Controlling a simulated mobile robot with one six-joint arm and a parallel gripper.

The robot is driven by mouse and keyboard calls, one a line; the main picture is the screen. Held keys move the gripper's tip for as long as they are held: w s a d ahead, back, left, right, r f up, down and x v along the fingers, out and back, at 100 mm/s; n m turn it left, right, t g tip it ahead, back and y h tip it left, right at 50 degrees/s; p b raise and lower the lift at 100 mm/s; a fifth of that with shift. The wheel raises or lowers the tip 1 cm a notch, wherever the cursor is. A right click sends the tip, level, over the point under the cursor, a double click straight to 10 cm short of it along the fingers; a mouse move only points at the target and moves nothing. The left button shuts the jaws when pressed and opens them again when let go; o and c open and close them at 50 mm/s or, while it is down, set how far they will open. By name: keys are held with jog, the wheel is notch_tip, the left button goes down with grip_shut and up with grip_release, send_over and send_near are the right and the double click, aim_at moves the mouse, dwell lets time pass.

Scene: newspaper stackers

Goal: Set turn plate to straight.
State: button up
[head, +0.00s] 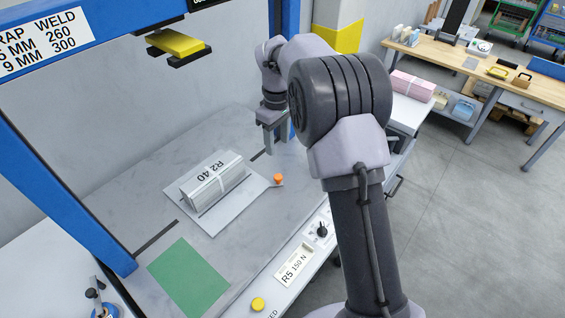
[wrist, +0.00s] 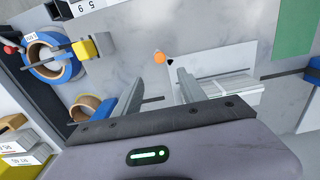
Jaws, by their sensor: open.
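The turn plate (head: 204,223) is a light grey plate on the table, carrying a strapped newspaper bundle (head: 213,182) marked R2 40. An orange knob (head: 278,179) sits at the plate's right corner on a short tab. My gripper (head: 272,150) is open and empty, above the table behind the knob. In the wrist view, my gripper's fingers (wrist: 159,80) point toward the orange knob (wrist: 159,57), which shows between and beyond the tips, apart from them. The plate (wrist: 240,52) and bundle (wrist: 235,88) lie to the right, partly behind one finger. I cannot tell the plate's exact angle.
A blue frame (head: 65,140) with a yellow-bottomed head (head: 176,42) stands over the table. A green mat (head: 188,277) lies in front left. The front panel has a black dial (head: 321,230) and yellow button (head: 257,304). A blue tape roll (wrist: 52,58) shows in the wrist view.

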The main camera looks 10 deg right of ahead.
aim_at(278, 176)
notch_tip(278, 176, down, 14)
jog(key=b, duration=0.4)
jog(key=shift+f+b, duration=0.25)
jog(key=shift+b, duration=0.1)
grip_shut()
dwell(0.7)
